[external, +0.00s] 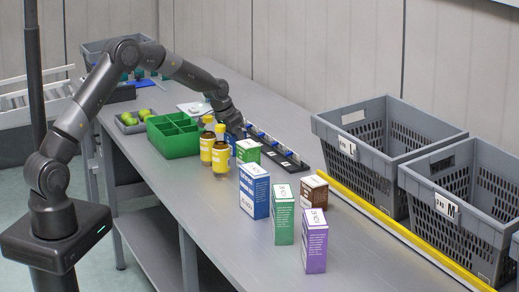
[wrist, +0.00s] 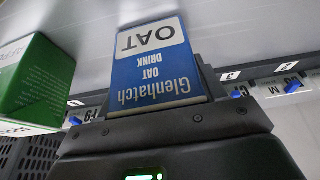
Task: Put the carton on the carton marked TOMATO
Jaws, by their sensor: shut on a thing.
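My gripper (wrist: 158,112) is shut on a blue and white carton (wrist: 155,70) printed OAT, Glenhatch oat drink, upside down in the wrist view. In the external view my gripper (external: 236,128) is over the far part of the bench, and a blue patch that looks like this carton (external: 231,143) shows below it, mostly hidden. Standing cartons are a blue one (external: 254,192), a green one (external: 284,216), a purple one (external: 314,242), a brown one (external: 313,191) and a smaller-looking green one (external: 248,151). I cannot read which is marked TOMATO.
Yellow-capped bottles (external: 221,158) stand left of my gripper, by a green divided box (external: 173,138). A dark labelled rail (external: 290,158) lies beyond. Grey crates (external: 380,165) stand past the yellow edge strip (external: 400,232). The bench's near left part is clear.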

